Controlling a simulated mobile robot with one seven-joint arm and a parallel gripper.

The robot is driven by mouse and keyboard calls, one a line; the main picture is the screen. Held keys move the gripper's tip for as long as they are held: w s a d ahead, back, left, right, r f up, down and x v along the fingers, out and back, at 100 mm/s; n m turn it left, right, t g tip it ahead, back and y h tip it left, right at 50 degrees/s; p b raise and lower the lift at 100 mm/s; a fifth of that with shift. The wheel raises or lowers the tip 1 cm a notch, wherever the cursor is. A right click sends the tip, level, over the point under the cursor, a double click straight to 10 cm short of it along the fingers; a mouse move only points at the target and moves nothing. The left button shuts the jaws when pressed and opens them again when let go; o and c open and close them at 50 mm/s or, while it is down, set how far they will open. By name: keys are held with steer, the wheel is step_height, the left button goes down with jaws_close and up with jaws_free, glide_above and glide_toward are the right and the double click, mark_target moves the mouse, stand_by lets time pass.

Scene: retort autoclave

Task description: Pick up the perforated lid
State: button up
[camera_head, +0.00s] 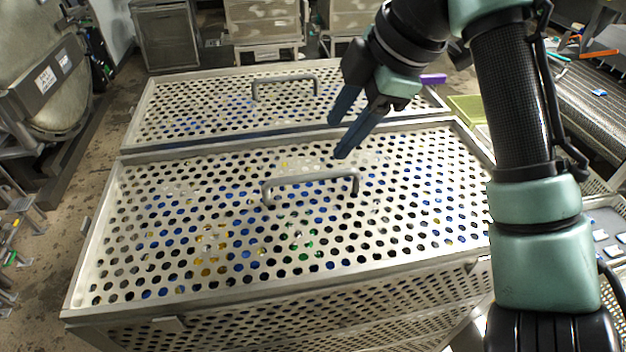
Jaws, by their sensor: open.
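A perforated metal lid (410,217) lies flat on the near metal basket (330,318), with a grey arched handle (312,178) standing at its middle. A second perforated lid (215,108) with a like handle (284,80) lies on the basket behind it. Blue, yellow and green things show through the holes of both lids. My gripper (338,138) is open and empty. Its dark fingers point down and left, above the far part of the near lid. In the picture they appear just behind and above the near handle, apart from it.
A large round metal vessel door (45,75) stands at the left. Metal carts (262,22) stand at the back. A green tray (468,108) and a conveyor (575,100) with small items are at the right.

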mark_target(312, 175)
steer(key=x, duration=0.4)
steer(key=s+x, duration=0.1)
steer(key=x, duration=0.1)
steer(key=shift+w+a+f+p, duration=0.1)
steer(key=shift+f+p, duration=0.3)
steer(key=shift+f, duration=0.1)
steer(key=p+x, duration=0.3)
steer(key=x, duration=0.1)
steer(key=shift+w+a+f+p, duration=0.1)
steer(key=shift+w+f+p, duration=0.1)
steer(key=shift+p, duration=0.1)
steer(key=shift+w+a+f, duration=0.1)
steer(key=shift+w+f, duration=0.05)
steer(key=shift+f, duration=0.4)
jaws_close()
steer(key=shift+w+r, duration=0.15)
steer(key=shift+r, duration=0.05)
